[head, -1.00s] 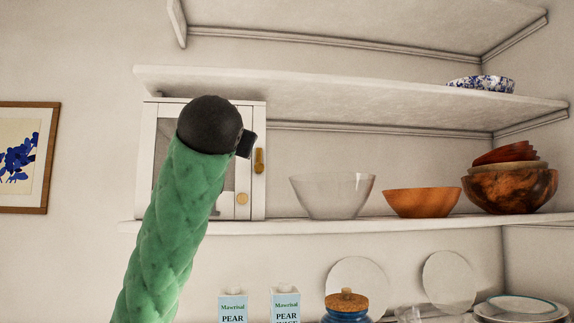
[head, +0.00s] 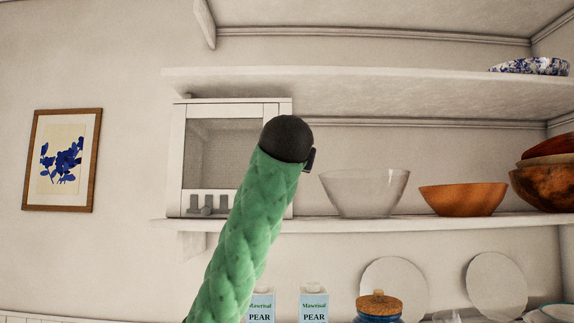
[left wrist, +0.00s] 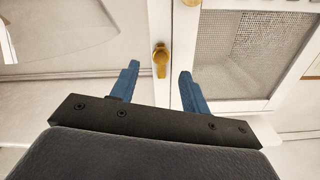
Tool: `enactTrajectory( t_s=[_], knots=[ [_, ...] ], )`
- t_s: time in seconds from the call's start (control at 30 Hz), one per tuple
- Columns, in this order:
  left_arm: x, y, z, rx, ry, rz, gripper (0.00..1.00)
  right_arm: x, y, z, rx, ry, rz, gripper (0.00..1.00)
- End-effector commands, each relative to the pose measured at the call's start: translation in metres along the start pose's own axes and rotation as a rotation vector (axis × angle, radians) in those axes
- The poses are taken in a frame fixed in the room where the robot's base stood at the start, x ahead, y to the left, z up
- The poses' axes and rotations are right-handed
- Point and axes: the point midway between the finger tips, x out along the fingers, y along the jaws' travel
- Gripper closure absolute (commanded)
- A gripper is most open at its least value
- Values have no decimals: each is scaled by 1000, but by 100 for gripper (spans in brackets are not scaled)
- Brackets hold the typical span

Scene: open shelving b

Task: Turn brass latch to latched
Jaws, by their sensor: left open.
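A white cabinet (head: 176,160) with a mesh-windowed door stands on the middle shelf in the head view. Its door frame and mesh (left wrist: 255,55) show at the right of the left wrist view. The brass latch (left wrist: 160,59) is on a white upright beside the door. In the head view my green arm and black wrist hide the latch. My left gripper (left wrist: 159,71) is open, its two blue fingers reaching toward the cabinet front. The latch shows between the fingertips, with a gap on each side; I cannot tell the depth between them. My right gripper is out of view.
A brass knob (left wrist: 191,2) is at the top edge of the wrist view. Right of the cabinet on the shelf (head: 400,222) stand a clear bowl (head: 364,192) and an orange-brown bowl (head: 462,199). Cartons (head: 313,305) and a corked blue jar (head: 379,306) are below.

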Motion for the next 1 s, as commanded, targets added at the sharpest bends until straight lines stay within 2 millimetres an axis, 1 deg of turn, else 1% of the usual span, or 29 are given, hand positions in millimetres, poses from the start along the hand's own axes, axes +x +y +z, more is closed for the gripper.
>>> enactTrajectory(
  t_s=[0.03, 0.2, 0.23, 0.4, 0.6, 0.77, 1.0],
  knots=[
    [4, -1, -3, 1, -1, -1, 54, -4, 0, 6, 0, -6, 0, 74],
    [23, -1, -2, 1, -4, -1, 54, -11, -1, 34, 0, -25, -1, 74],
    [28, -2, -4, 1, -5, -1, 54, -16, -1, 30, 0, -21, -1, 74],
    [50, -2, -3, 1, -3, -1, 54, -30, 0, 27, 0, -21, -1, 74],
    [67, -1, -1, 0, -2, -1, 54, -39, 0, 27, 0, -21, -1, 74],
    [72, 0, 0, 0, -1, 0, 54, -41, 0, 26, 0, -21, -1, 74],
    [72, 0, 0, 0, -1, 0, 54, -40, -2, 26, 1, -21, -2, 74]
  ],
)
